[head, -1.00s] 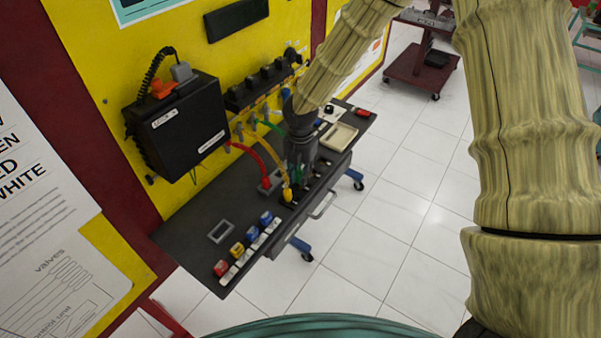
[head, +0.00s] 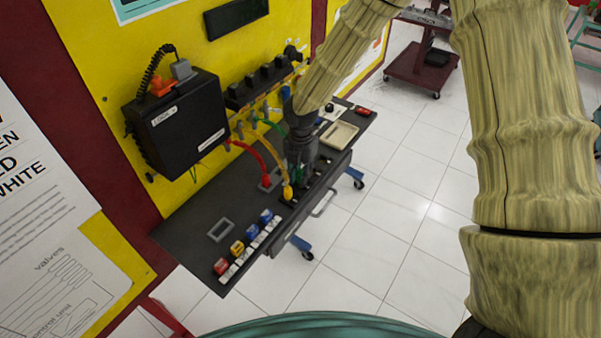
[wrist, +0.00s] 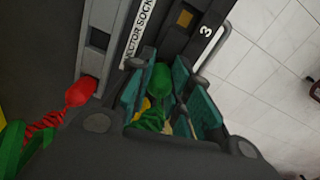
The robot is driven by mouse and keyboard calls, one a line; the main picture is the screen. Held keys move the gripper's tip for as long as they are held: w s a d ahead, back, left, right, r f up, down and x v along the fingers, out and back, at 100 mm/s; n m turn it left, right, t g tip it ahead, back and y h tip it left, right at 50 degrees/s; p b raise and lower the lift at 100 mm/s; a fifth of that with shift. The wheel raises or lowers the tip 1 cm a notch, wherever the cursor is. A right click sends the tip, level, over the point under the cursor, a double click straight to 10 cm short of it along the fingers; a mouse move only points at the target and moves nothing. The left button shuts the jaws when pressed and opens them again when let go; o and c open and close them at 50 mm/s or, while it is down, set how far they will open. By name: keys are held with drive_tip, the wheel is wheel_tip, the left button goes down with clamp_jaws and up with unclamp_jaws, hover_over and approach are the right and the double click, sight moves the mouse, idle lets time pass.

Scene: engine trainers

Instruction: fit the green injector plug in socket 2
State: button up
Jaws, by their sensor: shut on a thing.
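My gripper (head: 299,165) is over the front part of the dark bench. In the wrist view my gripper (wrist: 165,95) is shut on the green injector plug (wrist: 161,76), with its teal finger pads on either side. The green coiled lead (wrist: 150,120) runs back from the plug. The plug's tip is over the labelled socket strip (wrist: 138,35). The fingers hide what lies under it, so I cannot tell if it is in a socket. A "3" (wrist: 206,31) marks a spot just beyond. Socket 2 is not clearly visible.
A red plug (wrist: 81,91) lies left of my gripper, and a yellow plug (head: 288,192) is close beside it. Coloured leads hang from the yellow panel (head: 105,60). A black box (head: 175,125) is mounted there. A beige tray (head: 339,133) sits farther right.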

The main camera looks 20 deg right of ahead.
drive_tip(key=shift+f, duration=0.5)
idle(0.3)
drive_tip(key=o, duration=0.6)
drive_tip(key=shift+r, duration=0.1)
drive_tip(key=shift+r+p, duration=2.2)
drive_tip(key=shift+r, duration=0.45)
drive_tip(key=shift+r, duration=0.1)
drive_tip(key=shift+r+p, duration=1)
drive_tip(key=shift+o, duration=0.5)
